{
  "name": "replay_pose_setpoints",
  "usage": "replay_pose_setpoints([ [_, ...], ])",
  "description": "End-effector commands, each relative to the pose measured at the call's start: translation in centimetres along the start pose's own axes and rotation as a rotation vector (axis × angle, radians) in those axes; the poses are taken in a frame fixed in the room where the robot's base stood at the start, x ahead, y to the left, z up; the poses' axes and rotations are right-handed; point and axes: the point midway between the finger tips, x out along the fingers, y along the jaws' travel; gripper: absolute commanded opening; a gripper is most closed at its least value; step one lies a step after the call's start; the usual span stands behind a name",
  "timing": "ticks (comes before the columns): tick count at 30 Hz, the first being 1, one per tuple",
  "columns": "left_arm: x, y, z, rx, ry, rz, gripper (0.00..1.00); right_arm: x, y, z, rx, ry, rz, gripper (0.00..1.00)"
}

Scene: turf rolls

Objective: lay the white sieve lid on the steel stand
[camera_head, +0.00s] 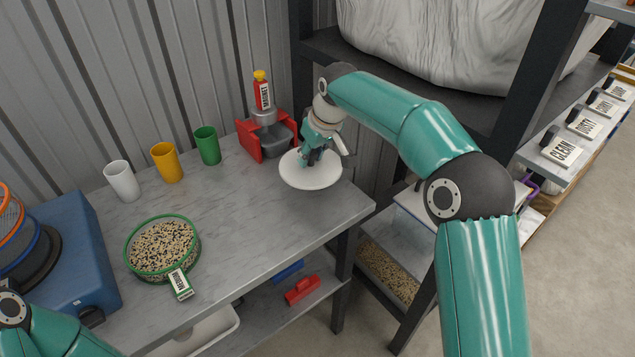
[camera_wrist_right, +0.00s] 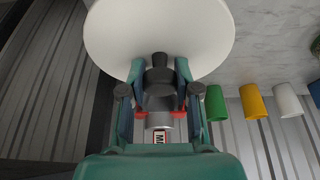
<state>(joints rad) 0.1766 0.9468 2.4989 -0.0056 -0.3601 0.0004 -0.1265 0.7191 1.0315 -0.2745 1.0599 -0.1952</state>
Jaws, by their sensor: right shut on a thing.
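The white sieve lid (camera_head: 311,170) is a round disc at the right end of the grey bench. It also shows in the right wrist view (camera_wrist_right: 160,35), just beyond my fingertips. My right gripper (camera_head: 313,157) is shut on the dark knob (camera_wrist_right: 160,76) in the middle of the lid. I cannot tell whether the lid touches the bench top. I cannot pick out the steel stand for certain; a short steel cylinder (camera_head: 264,118) shows beneath a red bottle with a yellow cap (camera_head: 262,92). My left arm enters at the bottom left, but its gripper is outside the view.
A red holder with a grey bin (camera_head: 277,140) stands close behind the lid. White (camera_head: 122,181), yellow (camera_head: 166,163) and green (camera_head: 207,146) cups line the back. A green-rimmed sieve of seeds (camera_head: 162,246) sits in front. The bench middle is clear.

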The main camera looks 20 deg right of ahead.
Motion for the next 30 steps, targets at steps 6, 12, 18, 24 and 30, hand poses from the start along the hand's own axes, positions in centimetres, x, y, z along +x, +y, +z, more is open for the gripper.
replay_pose_setpoints([
  [6, 0.3, -0.1, 0.0, 0.0, 0.0, 0.0, 0.4, 2.6, 0.1, 1.1, 0.001, 0.001, 0.001, 0.0],
  [12, 0.5, -0.2, 0.0, 0.0, 0.0, 0.0, 0.4, 4.3, 0.1, 1.8, 0.002, -0.001, 0.0, 0.0],
  [18, 0.5, -0.2, 0.0, 0.0, 0.0, 0.0, 0.4, 6.5, 0.1, 2.7, 0.002, 0.001, 0.001, 0.0],
  [24, 0.5, -0.2, 0.0, 0.0, 0.0, 0.0, 0.4, 6.7, 0.1, 2.8, 0.002, 0.002, 0.001, 0.0],
  [30, 0.6, -0.2, 0.0, 0.0, 0.0, 0.0, 0.4, 6.8, 0.1, 2.9, 0.002, 0.001, 0.001, 0.4],
])
